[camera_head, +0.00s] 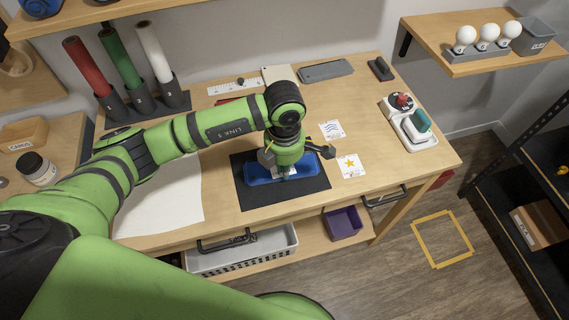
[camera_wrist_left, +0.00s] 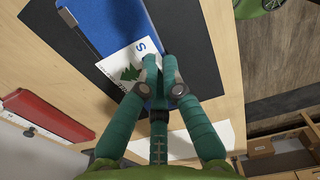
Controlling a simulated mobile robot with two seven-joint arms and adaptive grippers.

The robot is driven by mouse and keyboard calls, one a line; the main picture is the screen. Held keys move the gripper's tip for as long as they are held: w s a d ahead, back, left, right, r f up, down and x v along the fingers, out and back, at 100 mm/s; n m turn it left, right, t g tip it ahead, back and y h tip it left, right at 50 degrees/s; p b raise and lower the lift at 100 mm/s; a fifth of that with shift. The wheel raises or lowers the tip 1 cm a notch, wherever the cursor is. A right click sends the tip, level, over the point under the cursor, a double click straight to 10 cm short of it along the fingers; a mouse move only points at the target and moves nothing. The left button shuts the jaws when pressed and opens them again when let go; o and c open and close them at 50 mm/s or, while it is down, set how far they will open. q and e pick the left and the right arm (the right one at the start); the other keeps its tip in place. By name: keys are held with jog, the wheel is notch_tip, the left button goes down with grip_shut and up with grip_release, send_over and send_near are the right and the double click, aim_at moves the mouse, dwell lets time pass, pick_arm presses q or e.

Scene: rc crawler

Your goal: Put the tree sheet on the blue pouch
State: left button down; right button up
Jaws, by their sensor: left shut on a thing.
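The blue pouch (camera_head: 312,167) lies on a dark mat (camera_head: 262,198) on the desk. It also shows in the left wrist view (camera_wrist_left: 112,18). My left gripper (camera_head: 284,176) is low over the pouch, pointing down. In the left wrist view its fingers (camera_wrist_left: 160,84) are closed at the edge of the white tree sheet (camera_wrist_left: 122,68), which has a green tree on it. The sheet lies over the pouch and reaches past its edge in that view. A blue letter S shows beside the tree. Whether the sheet lies flat on the pouch I cannot tell. My right gripper is not in view.
A star sheet (camera_head: 351,166) and a wave sheet (camera_head: 332,130) lie right of the mat. A large white paper (camera_head: 165,205) lies to its left. Rolls in a stand (camera_head: 150,103) stand back left; a white device (camera_head: 410,128) stands at the right.

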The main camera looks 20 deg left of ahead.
pick_arm(q)
jog(key=shift+f, duration=0.2)
jog(key=c, duration=1.4)
grip_release()
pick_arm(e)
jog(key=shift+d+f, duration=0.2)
pick_arm(q)
jog(key=shift+r, duration=0.1)
jog(key=shift+r, duration=0.15)
jog(key=shift+w+r, duration=0.1)
jog(key=shift+r, duration=0.1)
jog(key=shift+r+b, duration=1.9)
jog(key=shift+r, duration=3.9)
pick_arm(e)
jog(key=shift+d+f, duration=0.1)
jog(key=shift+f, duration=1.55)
